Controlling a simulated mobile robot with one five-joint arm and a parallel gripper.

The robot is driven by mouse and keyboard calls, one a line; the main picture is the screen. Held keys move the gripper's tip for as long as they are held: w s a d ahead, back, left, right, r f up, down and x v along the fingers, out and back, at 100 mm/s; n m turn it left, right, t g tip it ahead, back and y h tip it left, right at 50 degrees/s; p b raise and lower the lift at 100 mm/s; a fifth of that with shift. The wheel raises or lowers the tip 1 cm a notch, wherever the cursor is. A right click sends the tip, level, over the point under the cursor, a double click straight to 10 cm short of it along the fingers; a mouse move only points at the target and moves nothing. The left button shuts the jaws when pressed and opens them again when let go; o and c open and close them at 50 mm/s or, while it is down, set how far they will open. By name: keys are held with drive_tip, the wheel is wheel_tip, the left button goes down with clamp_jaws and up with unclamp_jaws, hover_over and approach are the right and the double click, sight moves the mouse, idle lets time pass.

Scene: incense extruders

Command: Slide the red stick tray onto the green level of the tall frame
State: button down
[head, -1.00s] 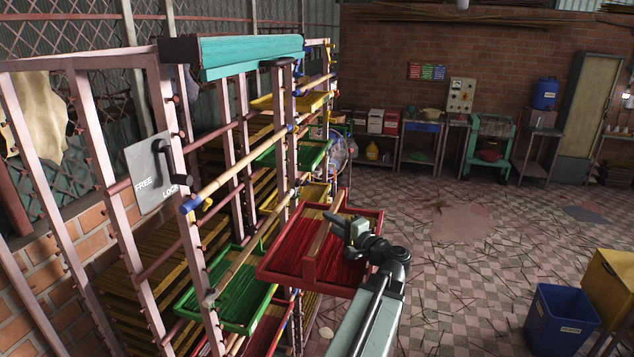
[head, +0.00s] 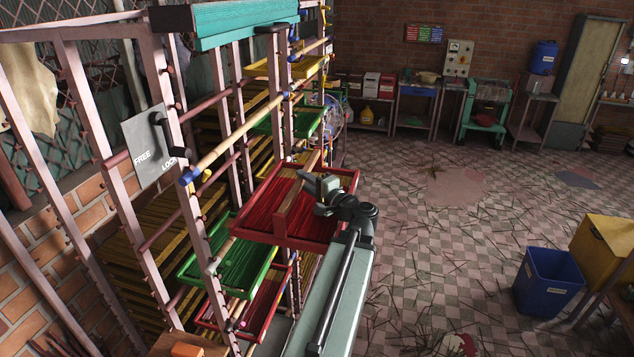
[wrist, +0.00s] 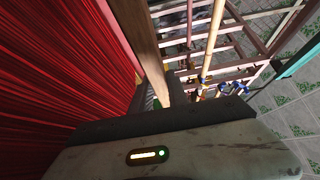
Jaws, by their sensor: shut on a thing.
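The red stick tray (head: 334,246), filled with red sticks, is held in the air at the right side of the tall frame (head: 97,120). It looks roughly level. Its left edge overlaps the frame's near posts in the head view; I cannot tell whether it touches them. My gripper (head: 322,187) is shut on the wooden bar (head: 291,205) across the tray. The bar (wrist: 142,40) and red sticks (wrist: 55,70) also show in the wrist view. Green trays (head: 262,277) sit in the frame at lower and higher levels. The green level's own marking is unclear.
Another red tray (head: 262,318) sits low in the frame. A bamboo rod (head: 235,138) with a blue end runs along the frame's side, near a FREE/LOCK plate (head: 150,145). A blue bin (head: 548,280) stands at right. The floor (head: 430,250) between is open, with scattered sticks.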

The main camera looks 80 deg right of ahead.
drive_tip(key=w+f+b, duration=0.2)
drive_tip(key=w, duration=2.6)
drive_tip(key=shift+w+f+b, duration=0.25)
drive_tip(key=shift+f+b, duration=0.05)
drive_tip(key=shift+f, duration=0.05)
drive_tip(key=c, duration=1.2)
unclamp_jaws()
drive_tip(key=o, duration=0.3)
drive_tip(key=shift+s, duration=0.1)
